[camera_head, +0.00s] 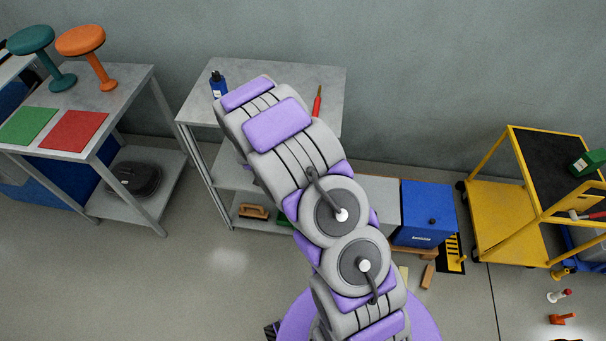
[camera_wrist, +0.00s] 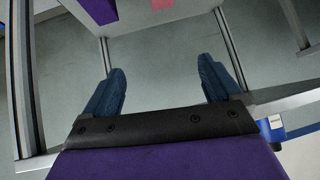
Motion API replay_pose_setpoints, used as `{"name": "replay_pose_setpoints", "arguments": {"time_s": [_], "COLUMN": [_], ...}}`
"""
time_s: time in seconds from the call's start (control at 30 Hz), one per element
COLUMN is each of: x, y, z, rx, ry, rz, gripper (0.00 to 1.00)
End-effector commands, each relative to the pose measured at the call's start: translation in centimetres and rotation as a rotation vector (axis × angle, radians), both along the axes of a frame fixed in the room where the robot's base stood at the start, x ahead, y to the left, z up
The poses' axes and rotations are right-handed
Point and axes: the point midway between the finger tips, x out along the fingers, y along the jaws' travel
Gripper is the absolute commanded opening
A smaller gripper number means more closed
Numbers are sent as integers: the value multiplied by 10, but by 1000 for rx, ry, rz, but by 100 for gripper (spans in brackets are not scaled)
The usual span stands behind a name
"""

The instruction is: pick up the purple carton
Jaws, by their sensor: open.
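My gripper (camera_wrist: 162,85) is open and empty. Its two dark blue fingers are wide apart, with only grey floor showing between them. A dark purple block (camera_wrist: 98,8), which looks like the purple carton, is cut off by the top edge of the wrist view. It is ahead of my left-hand finger and apart from it. A pink piece (camera_wrist: 161,4) shows just to its right. I cannot make out the carton in the head view, where my arm covers much of the grey table (camera_head: 196,107).
A blue bottle (camera_head: 218,85) and a red-handled tool (camera_head: 317,102) are on the table. A blue box (camera_head: 427,212) stands right of my arm, and a yellow cart (camera_head: 500,210) farther right. A left bench (camera_head: 130,88) holds two stools. Floor at lower left is clear.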

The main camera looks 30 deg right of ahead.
Motion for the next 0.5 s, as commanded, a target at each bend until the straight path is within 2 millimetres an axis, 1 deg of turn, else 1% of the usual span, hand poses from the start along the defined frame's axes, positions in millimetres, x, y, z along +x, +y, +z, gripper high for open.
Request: {"name": "replay_pose_setpoints", "arguments": {"time_s": [0.03, 0.13, 0.3, 0.4, 0.5], "x": [3, 10, 12, 9, -1], "y": [-4, -13, -27, -34, -40], "z": [-19, -47, -92, -116, -141], "rx": [-18, -61, -135, -181, -230], "ry": [-20, -81, -185, -249, -303], "rz": [-13, -43, -85, -104, -119], "gripper": [92, 92, 92, 92, 92]}}
